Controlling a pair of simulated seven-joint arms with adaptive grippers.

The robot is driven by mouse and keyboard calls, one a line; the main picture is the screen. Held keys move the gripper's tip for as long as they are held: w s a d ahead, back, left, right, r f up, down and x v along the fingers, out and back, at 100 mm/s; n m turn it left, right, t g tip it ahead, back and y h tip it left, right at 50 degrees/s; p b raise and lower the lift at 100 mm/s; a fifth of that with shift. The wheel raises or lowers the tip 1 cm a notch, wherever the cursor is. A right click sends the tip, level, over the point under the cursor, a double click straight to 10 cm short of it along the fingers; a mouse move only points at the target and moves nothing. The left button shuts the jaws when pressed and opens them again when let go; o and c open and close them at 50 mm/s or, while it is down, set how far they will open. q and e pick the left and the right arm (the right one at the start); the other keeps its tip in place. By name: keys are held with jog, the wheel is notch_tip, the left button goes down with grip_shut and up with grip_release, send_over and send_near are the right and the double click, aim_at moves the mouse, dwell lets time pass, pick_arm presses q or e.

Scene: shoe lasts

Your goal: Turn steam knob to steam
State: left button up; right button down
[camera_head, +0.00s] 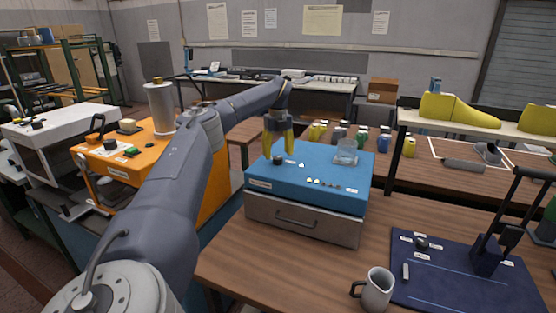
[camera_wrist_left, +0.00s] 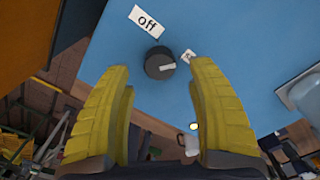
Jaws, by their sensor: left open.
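The dark round knob (camera_head: 278,160) sits on top of the blue machine (camera_head: 315,185), near its back left corner. A white "off" label (camera_wrist_left: 146,21) lies above and left of the knob. My left gripper (camera_head: 279,150) points down over the knob. Its yellow fingers (camera_wrist_left: 157,105) are wide apart and empty, with the knob ahead of the gap. My right gripper is not in view.
A clear glass (camera_head: 347,151) stands on the blue machine, right of the knob. Small lights or buttons (camera_head: 322,183) line its top. A grey mug (camera_head: 374,289) and a navy lever press (camera_head: 470,275) stand on the table at front right. An orange machine (camera_head: 125,155) stands at left.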

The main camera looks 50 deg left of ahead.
aim_at(278, 158)
pick_arm(q)
jog(key=shift+f, duration=1.45)
jog(key=shift+c, duration=0.2)
jog(key=c, duration=1.2)
